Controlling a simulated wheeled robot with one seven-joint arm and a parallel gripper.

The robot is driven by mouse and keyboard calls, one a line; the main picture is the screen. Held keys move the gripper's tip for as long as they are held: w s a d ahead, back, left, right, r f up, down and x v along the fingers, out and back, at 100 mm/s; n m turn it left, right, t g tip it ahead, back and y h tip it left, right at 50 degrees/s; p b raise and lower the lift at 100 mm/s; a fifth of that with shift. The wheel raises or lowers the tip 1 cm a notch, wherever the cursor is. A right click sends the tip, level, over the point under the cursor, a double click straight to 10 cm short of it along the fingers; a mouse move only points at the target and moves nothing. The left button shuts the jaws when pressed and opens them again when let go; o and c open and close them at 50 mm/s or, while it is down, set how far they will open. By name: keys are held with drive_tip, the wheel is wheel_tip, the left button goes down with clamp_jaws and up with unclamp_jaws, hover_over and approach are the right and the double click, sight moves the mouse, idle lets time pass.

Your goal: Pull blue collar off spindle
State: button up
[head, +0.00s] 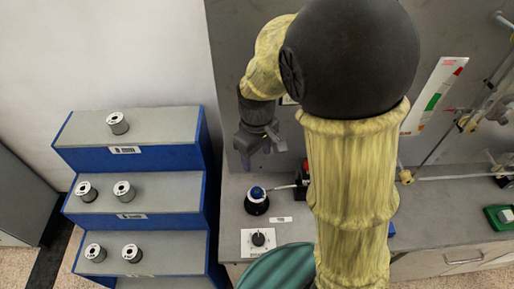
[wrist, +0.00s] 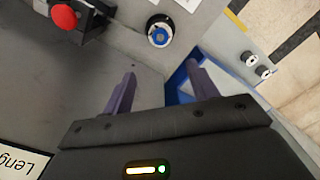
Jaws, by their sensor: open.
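The blue collar (head: 257,192) sits on the spindle, whose dark round base (head: 257,206) stands on the grey bench. In the wrist view the blue collar (wrist: 159,37) shows from above as a blue ring around a pale centre, beyond the fingertips. My gripper (head: 260,146) hangs above and behind the spindle in the head view, apart from it. In the wrist view its two purple fingers (wrist: 162,72) are spread, with nothing between them.
A blue stepped rack (head: 130,153) with several spools stands left of the bench. A red button (wrist: 64,17) on a dark box is near the spindle. A white plate with a black knob (head: 258,239) lies in front. A green rounded object (head: 275,268) is at the bottom.

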sight(257, 192)
drive_tip(key=shift+f, duration=0.1)
wheel_tip(257, 192, down, 17)
drive_tip(key=shift+f, duration=0.15)
idle(0.7)
drive_tip(key=c, duration=1.2)
drive_tip(key=shift+p, duration=0.3)
drive_tip(key=shift+r+p, duration=1.35)
drive_tip(key=shift+r, duration=0.35)
drive_tip(key=shift+r+p, duration=1.4)
drive_tip(key=shift+r, duration=0.2)
